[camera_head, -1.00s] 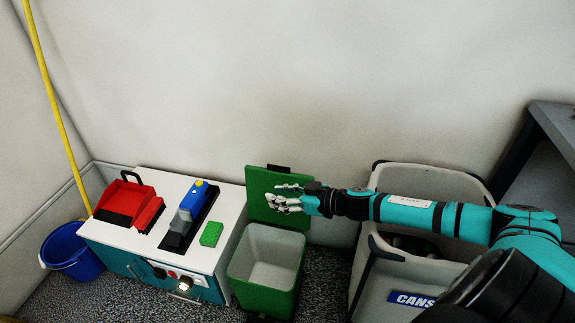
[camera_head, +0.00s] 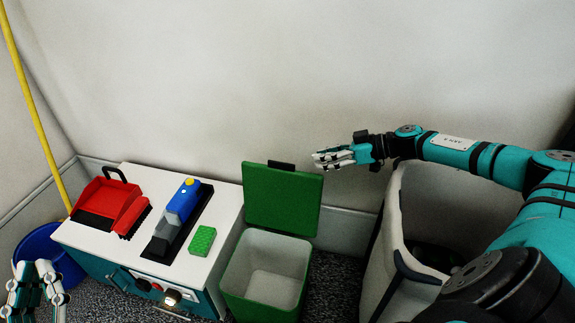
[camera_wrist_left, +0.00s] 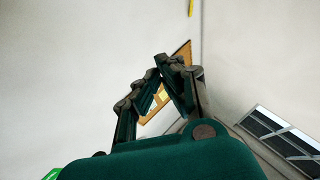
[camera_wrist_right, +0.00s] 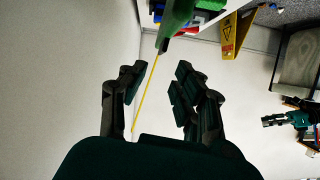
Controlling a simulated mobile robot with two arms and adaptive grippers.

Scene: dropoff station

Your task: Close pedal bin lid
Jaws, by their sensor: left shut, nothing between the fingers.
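The green pedal bin (camera_head: 262,308) stands on the floor beside the white cabinet, and I see into its pale, empty-looking inside. Its green lid (camera_head: 283,198) stands upright, open, at the back near the wall. My right gripper (camera_head: 322,160) is open and empty, just right of the lid's top right corner; its spread fingers show in the right wrist view (camera_wrist_right: 155,85), with the lid's green edge (camera_wrist_right: 178,16) beyond them. I cannot tell whether they touch. My left gripper (camera_head: 38,270) is shut and empty at the lower left, away from the bin.
The white cabinet (camera_head: 150,245) holds a red dustpan (camera_head: 108,204), a blue and grey tool (camera_head: 183,210) and a green sponge (camera_head: 203,241). A blue bucket (camera_head: 42,243) stands left. A pale, dark-rimmed container (camera_head: 385,250) stands right of the bin.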

